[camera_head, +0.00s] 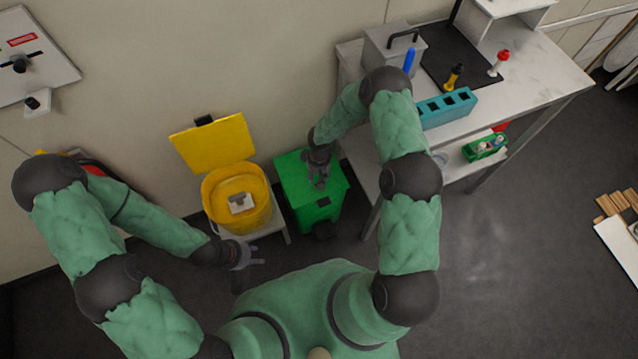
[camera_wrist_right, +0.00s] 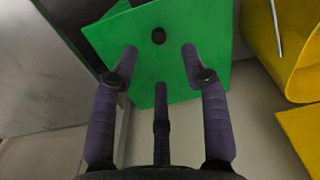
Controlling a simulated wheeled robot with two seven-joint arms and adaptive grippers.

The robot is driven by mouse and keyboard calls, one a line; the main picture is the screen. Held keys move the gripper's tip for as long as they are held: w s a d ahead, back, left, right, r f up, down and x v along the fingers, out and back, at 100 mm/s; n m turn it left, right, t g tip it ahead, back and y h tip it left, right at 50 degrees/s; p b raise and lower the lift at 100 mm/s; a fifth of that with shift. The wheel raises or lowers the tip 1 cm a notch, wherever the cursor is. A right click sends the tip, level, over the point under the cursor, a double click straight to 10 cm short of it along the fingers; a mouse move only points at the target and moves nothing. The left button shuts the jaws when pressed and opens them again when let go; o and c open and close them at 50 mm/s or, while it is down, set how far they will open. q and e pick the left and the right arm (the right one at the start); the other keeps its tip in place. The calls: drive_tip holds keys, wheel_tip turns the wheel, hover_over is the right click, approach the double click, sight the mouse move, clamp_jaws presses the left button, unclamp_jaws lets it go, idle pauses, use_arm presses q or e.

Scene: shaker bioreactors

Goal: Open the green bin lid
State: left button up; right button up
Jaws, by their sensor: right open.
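The green bin (camera_head: 318,214) stands on the floor between the yellow bin and the bench, and its lid (camera_head: 292,168) lies flat and shut on top. In the right wrist view the lid (camera_wrist_right: 185,82) fills the upper middle, with a small dark round spot on it. My right gripper (camera_head: 320,183) is over the lid, fingers spread and empty; in the wrist view its fingertips (camera_wrist_right: 160,55) overlap the lid. I cannot tell whether they touch it. My left gripper (camera_head: 255,258) is open and empty, low in front of the yellow bin.
The yellow bin (camera_head: 215,207), its lid (camera_head: 213,146) raised, stands on a small stand left of the green bin and holds a white item. A bench (camera_head: 545,72) with a teal rack (camera_head: 450,108) is on the right. The floor at right is mostly clear.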

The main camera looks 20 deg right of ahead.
drive_tip(key=f+b, duration=0.1)
drive_tip(key=f, duration=0.2)
drive_tip(key=w+f+b, duration=0.1)
drive_tip(key=f, duration=0.3)
drive_tip(key=f+b, duration=0.1)
drive_tip(key=f, duration=0.2)
drive_tip(key=shift+w+d+f+b, duration=0.15)
drive_tip(key=shift+w+f+b, duration=0.15)
drive_tip(key=shift+w+b, duration=0.05)
use_arm(q)
drive_tip(key=f, duration=0.3)
drive_tip(key=shift+w+a+f, duration=0.25)
drive_tip(key=shift+w, duration=0.1)
use_arm(e)
clamp_jaws()
